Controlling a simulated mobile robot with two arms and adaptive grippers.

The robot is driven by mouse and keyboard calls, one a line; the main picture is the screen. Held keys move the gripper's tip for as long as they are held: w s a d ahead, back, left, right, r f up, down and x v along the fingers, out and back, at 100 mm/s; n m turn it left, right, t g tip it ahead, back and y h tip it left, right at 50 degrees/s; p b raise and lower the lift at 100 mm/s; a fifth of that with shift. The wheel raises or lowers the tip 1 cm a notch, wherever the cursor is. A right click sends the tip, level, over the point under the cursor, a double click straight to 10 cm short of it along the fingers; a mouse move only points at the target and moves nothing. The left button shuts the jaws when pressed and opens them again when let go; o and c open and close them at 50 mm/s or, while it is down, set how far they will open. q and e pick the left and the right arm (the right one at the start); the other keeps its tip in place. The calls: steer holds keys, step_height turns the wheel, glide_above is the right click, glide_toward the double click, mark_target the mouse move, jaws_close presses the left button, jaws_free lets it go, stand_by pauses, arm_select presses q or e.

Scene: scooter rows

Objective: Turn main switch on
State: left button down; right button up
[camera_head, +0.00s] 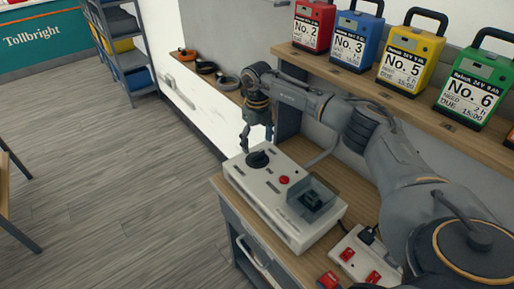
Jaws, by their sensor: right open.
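A white control box (245,190) sits on the wooden bench top. On its top are a black rotary knob (257,159) near the far left end, a red button (284,180) in the middle, and a dark socket under a clear cover (312,199) at the right. No label telling which is the main switch can be read. My right gripper (257,137) is open, points down and is empty just above and behind the knob. I cannot tell whether a fingertip touches the knob. My left gripper is out of view.
A power strip (347,255) with red rocker switches and a black plug lies right of the box. A shelf (345,77) above carries red, blue, yellow and green battery packs. Orange, black and grey rings lie on a ledge at the back. Open floor (120,190) is on the left.

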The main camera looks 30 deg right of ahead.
mark_target(257, 153)
step_height(257, 153, down, 3)
steer(key=shift+f+p, duration=0.2)
steer(key=shift+p, duration=0.1)
steer(key=shift+f, duration=0.35)
steer(key=shift+c, duration=0.5)
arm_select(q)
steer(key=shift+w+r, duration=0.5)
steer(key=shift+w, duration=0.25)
arm_select(e)
steer(key=c, duration=1.1)
